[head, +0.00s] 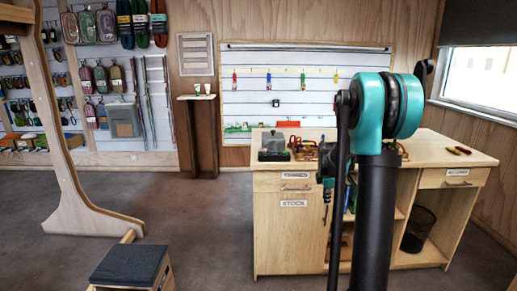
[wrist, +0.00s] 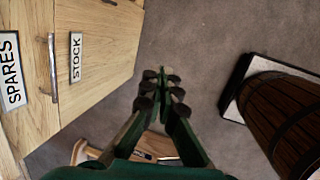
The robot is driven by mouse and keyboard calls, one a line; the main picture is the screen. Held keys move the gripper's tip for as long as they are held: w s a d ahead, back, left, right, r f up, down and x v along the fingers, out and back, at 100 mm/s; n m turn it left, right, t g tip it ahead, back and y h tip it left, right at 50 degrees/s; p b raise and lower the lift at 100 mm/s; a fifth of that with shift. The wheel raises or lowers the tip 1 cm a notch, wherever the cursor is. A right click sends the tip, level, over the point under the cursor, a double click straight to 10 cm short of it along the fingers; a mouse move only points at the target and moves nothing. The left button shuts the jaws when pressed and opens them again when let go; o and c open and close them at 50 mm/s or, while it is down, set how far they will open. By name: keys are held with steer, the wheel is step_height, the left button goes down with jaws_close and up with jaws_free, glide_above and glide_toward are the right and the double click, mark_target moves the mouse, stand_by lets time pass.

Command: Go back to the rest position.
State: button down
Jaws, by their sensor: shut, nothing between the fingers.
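My gripper (wrist: 160,92) points down over bare grey floor in the wrist view. Its dark fingertips are together with nothing between them. In the head view my arm stands in front of the wooden workbench (head: 285,215), with its teal joint above the bench top. The arm hides part of the bench and its open shelves.
The bench's drawer and door fronts, labelled SPARES and STOCK (wrist: 75,57), are left of my gripper. A dark wooden barrel (wrist: 285,115) stands to the right. A grey-topped step (head: 130,264) and a wooden upright (head: 62,130) stand at left. Open floor (head: 205,220) lies between.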

steer(key=s+a+f+m, duration=0.1)
steer(key=s+a+m, duration=0.2)
steer(key=s+m, duration=0.3)
steer(key=s+a+f+m+t+y, duration=0.1)
steer(key=s+a+m, duration=0.3)
steer(key=s, duration=1.2)
steer(key=s+a+f+m, duration=0.2)
steer(key=s+a+m, duration=0.1)
steer(key=s+m, duration=0.5)
steer(key=s, duration=0.2)
steer(key=shift+s+a+f+t+y, duration=0.3)
steer(key=shift+s+f, duration=0.05)
steer(key=shift+s, duration=0.05)
